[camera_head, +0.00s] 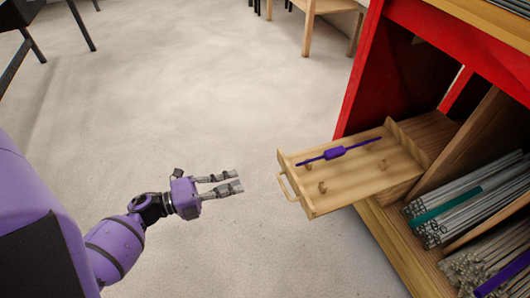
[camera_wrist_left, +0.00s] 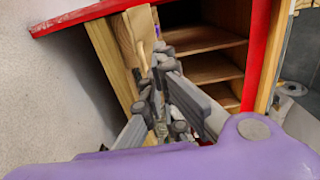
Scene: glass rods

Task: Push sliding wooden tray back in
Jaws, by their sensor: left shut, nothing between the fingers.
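The sliding wooden tray (camera_head: 400,180) sticks out of the red and wooden cabinet, with a loop handle (camera_head: 287,186) on its front edge. A thin purple rod with a thicker middle (camera_head: 335,153) lies across it, near small wooden pegs. My left gripper (camera_head: 238,181) is shut and empty. In the head view it is left of the handle, with a visible gap and its fingers pointing toward the tray. Its fingers also show in the left wrist view (camera_wrist_left: 166,75), in front of pale wood that I cannot identify surely. My right gripper is not in view.
The cabinet's red frame (camera_head: 358,75) rises behind the tray. Bundles of glass rods (camera_head: 470,205) lie in compartments to the tray's right. A wooden stool or table (camera_head: 308,30) stands at the back. The floor left of the tray is clear.

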